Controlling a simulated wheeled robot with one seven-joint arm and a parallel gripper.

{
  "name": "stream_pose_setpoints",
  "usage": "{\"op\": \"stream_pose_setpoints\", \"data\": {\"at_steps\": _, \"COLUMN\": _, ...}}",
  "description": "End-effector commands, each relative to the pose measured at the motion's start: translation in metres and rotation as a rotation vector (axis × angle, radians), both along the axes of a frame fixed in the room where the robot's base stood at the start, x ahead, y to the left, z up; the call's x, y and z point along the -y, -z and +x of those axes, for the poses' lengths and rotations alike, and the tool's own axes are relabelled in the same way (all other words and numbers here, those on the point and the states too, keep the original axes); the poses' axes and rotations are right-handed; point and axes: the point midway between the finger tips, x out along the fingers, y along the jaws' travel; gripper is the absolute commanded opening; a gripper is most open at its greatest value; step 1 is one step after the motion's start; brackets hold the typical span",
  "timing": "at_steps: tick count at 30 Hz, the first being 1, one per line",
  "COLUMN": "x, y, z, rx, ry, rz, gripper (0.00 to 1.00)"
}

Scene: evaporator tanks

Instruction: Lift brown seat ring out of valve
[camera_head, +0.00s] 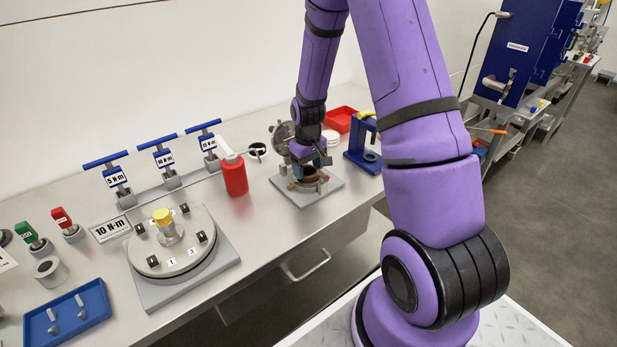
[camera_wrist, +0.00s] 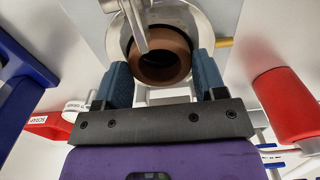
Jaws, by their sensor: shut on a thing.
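The brown seat ring (camera_wrist: 172,47) shows in the wrist view between the two blue-grey fingers of my gripper (camera_wrist: 160,68), which is shut on it. In the head view my gripper (camera_head: 309,166) points down over the valve (camera_head: 296,185), with a small brown part of the ring (camera_head: 310,174) visible below the fingers. The round metal valve body (camera_wrist: 200,22) surrounds the ring in the wrist view. A metal rod crosses in front of the ring's opening there. I cannot tell whether the ring is seated or raised.
The valve sits on a grey plate (camera_head: 318,195) on the steel bench. A red bottle (camera_head: 235,176) stands to its left, a blue press-like stand (camera_head: 364,152) to its right, and a red tray (camera_head: 341,119) behind. A round flanged fixture (camera_head: 172,256) is farther left.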

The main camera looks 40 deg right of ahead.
Motion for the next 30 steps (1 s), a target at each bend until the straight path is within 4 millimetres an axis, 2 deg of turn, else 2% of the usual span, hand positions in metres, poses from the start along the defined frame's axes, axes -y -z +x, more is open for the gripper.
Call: {"op": "stream_pose_setpoints", "data": {"at_steps": 30, "x": 0.000, "y": -0.044, "z": 0.000, "rx": 0.001, "ry": 0.000, "rz": 0.000, "gripper": 0.41}}
